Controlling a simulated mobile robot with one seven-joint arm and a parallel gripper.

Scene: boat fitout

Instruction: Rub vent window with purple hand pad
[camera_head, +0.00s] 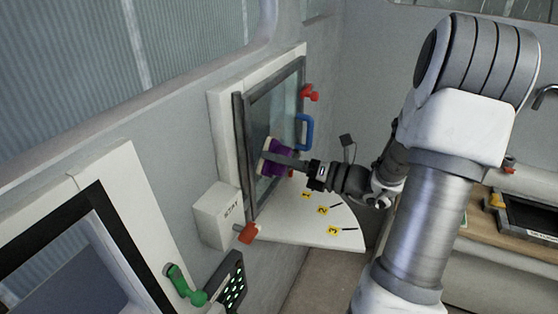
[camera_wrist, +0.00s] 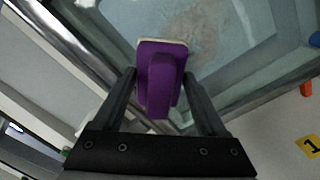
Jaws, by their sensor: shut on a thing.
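The vent window (camera_head: 284,112) is a glass pane in a dark frame, set in a white surround on the wall. It carries a blue handle (camera_head: 304,132). In the wrist view its glass (camera_wrist: 225,35) shows a brownish smudged patch. My gripper (camera_head: 280,160) is shut on the purple hand pad (camera_head: 272,158), which has a pale face turned to the glass. In the wrist view the pad (camera_wrist: 158,80) sits between both fingers, in front of the lower part of the pane. I cannot tell whether its face touches the glass.
A white quarter-round plate (camera_head: 310,229) with yellow number tags lies below the window. A white box (camera_head: 216,214) and a red latch (camera_head: 249,233) are at its lower left; another red latch (camera_head: 311,92) is at upper right. A green handle (camera_head: 185,286) and keypad (camera_head: 231,282) are lower left.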

